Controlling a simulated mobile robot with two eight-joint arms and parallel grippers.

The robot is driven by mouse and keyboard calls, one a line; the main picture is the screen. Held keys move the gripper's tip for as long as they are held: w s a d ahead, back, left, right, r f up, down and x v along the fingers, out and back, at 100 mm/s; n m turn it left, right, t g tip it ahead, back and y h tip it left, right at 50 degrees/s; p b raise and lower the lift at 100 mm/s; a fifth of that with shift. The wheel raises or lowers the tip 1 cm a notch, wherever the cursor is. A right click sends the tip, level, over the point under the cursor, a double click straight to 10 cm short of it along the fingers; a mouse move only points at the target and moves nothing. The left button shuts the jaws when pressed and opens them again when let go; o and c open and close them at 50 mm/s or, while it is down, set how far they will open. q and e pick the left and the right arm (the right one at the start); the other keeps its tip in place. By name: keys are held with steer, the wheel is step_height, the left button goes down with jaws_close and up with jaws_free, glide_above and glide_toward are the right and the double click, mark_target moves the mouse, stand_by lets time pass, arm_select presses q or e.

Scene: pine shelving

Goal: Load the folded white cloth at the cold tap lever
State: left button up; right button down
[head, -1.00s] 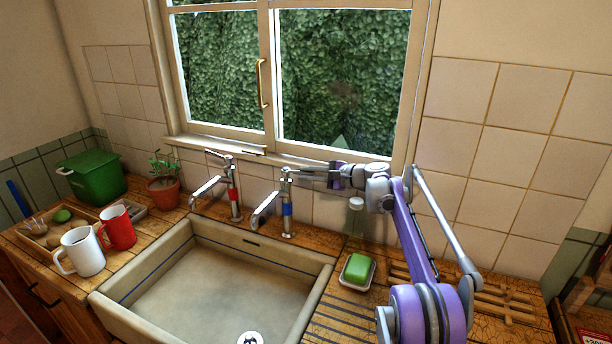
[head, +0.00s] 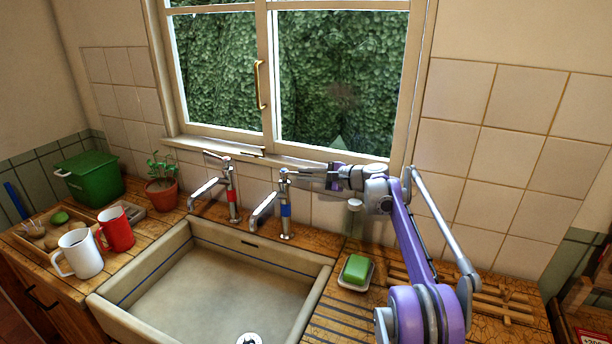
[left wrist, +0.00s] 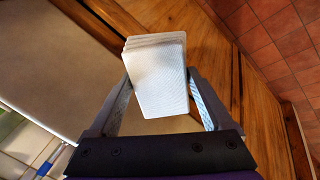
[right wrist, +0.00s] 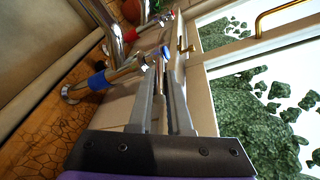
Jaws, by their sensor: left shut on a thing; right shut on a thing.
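The folded white cloth (left wrist: 158,78) shows in the left wrist view as a thick layered pad. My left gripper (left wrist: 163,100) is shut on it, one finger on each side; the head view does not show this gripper. The cold tap (head: 285,208) has a blue band and stands at the back right of the sink. My right gripper (head: 300,175) is at the top of this tap, shut on its lever. In the right wrist view the blue-tipped lever end (right wrist: 165,51) shows at the fingertips, and the fingers partly hide the lever.
The red-banded tap (head: 232,195) stands to the left. The white sink (head: 115,305) is below. A green soap (head: 357,268) in a dish lies right of it. A white mug (head: 80,253), red mug (head: 117,230), potted plant (head: 161,187) and green bin (head: 92,178) stand left.

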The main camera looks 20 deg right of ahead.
arm_select(q)
steer(key=shift+f, duration=0.1)
steer(key=shift+s+f+b, duration=0.25)
steer(key=shift+f+b, duration=0.05)
steer(key=shift+f, duration=0.1)
steer(key=shift+s+f, duration=0.1)
steer(key=shift+f, duration=0.05)
arm_select(e)
steer(key=m+h, duration=0.1)
steer(key=a+m+t+h, duration=0.1)
steer(key=s+m+t+h, duration=0.1)
steer(key=h, duration=0.1)
steer(key=shift+s+a, duration=0.1)
steer(key=shift+a, duration=0.25)
steer(key=c, duration=0.9)
jaws_free()
steer(key=shift+o, duration=0.2)
arm_select(q)
steer(key=shift+s+f+b, duration=0.25)
steer(key=shift+f+b, duration=0.4)
steer(key=shift+f, duration=0.15)
arm_select(e)
steer(key=v, duration=1.2)
